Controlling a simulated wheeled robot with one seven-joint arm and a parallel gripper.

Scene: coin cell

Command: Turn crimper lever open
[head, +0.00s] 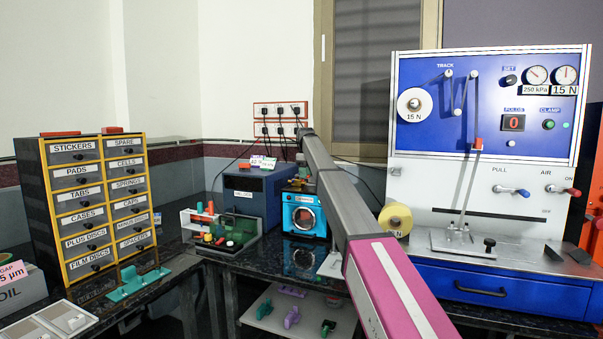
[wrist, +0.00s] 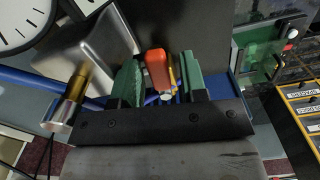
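In the wrist view my gripper (wrist: 161,68) is open, with its two green-padded fingers apart. An orange-red handle (wrist: 157,68), which looks like the crimper lever's grip, stands between the fingertips. A gap shows on its right side and a narrow one on its left, so the fingers do not look closed on it. A blue bench unit with a dark front (head: 243,195) stands near the far end of my arm in the head view. A red piece (head: 268,163) shows on its top; I cannot tell if it is the same handle.
A steel bracket (wrist: 95,55), a brass-and-steel fitting (wrist: 68,105) and a dial (wrist: 22,22) lie left of the fingers. A green tray (head: 235,230) and a blue round-fronted machine (head: 304,215) flank the bench unit. A labelled drawer cabinet (head: 100,210) stands left.

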